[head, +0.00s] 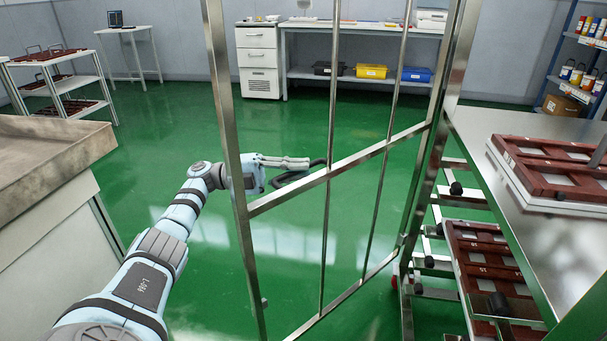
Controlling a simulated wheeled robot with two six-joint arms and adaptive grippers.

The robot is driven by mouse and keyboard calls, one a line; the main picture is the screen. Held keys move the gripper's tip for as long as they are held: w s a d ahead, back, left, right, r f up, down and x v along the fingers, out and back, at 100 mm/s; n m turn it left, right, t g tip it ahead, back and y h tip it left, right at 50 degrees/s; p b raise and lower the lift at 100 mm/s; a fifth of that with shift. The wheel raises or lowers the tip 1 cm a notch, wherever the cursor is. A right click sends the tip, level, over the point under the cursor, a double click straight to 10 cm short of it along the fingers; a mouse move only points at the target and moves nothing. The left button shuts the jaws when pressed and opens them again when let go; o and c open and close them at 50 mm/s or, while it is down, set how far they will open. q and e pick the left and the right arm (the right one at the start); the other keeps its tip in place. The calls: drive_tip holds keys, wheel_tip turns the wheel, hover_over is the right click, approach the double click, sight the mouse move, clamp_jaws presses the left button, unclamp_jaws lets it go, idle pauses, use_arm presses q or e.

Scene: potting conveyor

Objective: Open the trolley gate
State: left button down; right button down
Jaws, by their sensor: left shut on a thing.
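The trolley gate (342,168) is a tall metal frame with thin upright rods and a slanted crossbar. It stands at an angle out from the trolley's post (437,120), its free upright (228,120) towards me on the left. The trolley (515,215) is at the right, its shelves showing beside the gate. My left gripper (313,169) reaches in from the left, passing behind the free upright. It is shut on the gate near the crossbar; the exact contact is partly hidden. My right gripper is not in view.
Red-brown trays (487,262) lie on the trolley's lower shelf. A grey-topped counter (50,165) stands at the near left. A white cart (62,84), a drawer cabinet (259,60) and a workbench (360,78) stand farther back. The green floor (200,115) between is clear.

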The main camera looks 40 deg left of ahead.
use_arm(q)
drive_tip(key=c, duration=1.7)
unclamp_jaws()
drive_tip(key=shift+w+d, duration=0.1)
drive_tip(key=shift+d, duration=0.1)
drive_tip(key=shift+o, duration=0.2)
drive_tip(key=shift+a, duration=0.15)
drive_tip(key=v, duration=0.7)
drive_tip(key=shift+a, duration=0.2)
drive_tip(key=shift+c, duration=0.3)
